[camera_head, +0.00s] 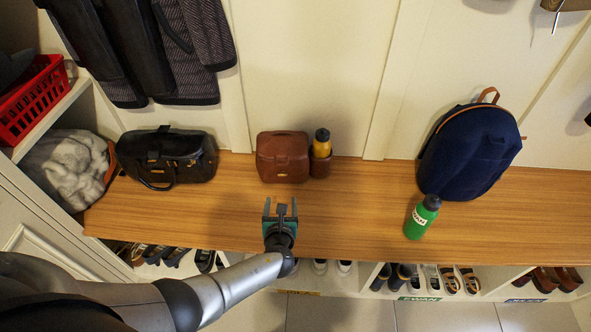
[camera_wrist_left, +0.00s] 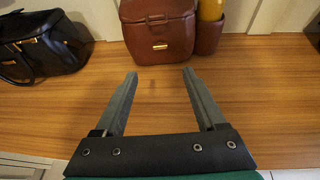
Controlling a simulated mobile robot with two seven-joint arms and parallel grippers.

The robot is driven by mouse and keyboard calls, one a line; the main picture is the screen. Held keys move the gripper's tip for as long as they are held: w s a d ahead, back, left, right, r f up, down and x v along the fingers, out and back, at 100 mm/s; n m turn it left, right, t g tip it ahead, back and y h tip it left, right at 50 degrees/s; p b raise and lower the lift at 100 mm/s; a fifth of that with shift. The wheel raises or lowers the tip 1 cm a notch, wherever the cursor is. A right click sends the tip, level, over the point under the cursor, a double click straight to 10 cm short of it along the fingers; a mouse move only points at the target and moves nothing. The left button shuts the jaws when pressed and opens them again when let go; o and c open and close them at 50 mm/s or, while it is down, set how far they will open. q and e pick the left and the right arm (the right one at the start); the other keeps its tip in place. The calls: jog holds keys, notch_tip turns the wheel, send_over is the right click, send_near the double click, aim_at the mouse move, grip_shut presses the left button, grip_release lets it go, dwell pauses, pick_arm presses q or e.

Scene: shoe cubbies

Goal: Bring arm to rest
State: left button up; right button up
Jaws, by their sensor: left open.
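My left gripper (camera_head: 280,208) is open and empty above the wooden bench (camera_head: 350,215), in front of a brown leather bag (camera_head: 283,157). In the left wrist view its two fingers (camera_wrist_left: 158,82) are spread apart with only bare bench between them. The brown bag (camera_wrist_left: 158,32) stands beyond the fingertips, apart from them. My left arm reaches in from the lower left in the head view. My right gripper is not in view.
A yellow bottle (camera_head: 321,143) stands in a brown holder beside the brown bag. A black handbag (camera_head: 166,157) is at left. A navy backpack (camera_head: 470,150) and a green bottle (camera_head: 422,217) are at right. Shoes fill cubbies below. The bench between gripper and green bottle is clear.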

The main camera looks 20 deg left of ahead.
pick_arm(q)
jog(key=s+a+f+n+g, duration=0.3)
jog(key=s+f+n+g, duration=0.2)
jog(key=s+f+n, duration=0.45)
jog(key=s+f+n+g+h, duration=0.2)
jog(key=s+f+n, duration=0.3)
jog(key=s+n, duration=0.5)
jog(key=s+d+f+n+g+h+p, duration=0.1)
jog(key=s+f+n, duration=0.4)
jog(key=s+n, duration=0.5)
jog(key=s+g+h, duration=0.1)
jog(key=s+g, duration=0.1)
jog(key=s, duration=0.5)
jog(key=shift+s+f, duration=0.15)
jog(key=shift+s, duration=0.1)
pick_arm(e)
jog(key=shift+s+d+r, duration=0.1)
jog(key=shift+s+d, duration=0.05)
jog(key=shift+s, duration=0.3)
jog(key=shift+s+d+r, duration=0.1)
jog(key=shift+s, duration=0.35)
pick_arm(q)
jog(key=shift+d, duration=0.1)
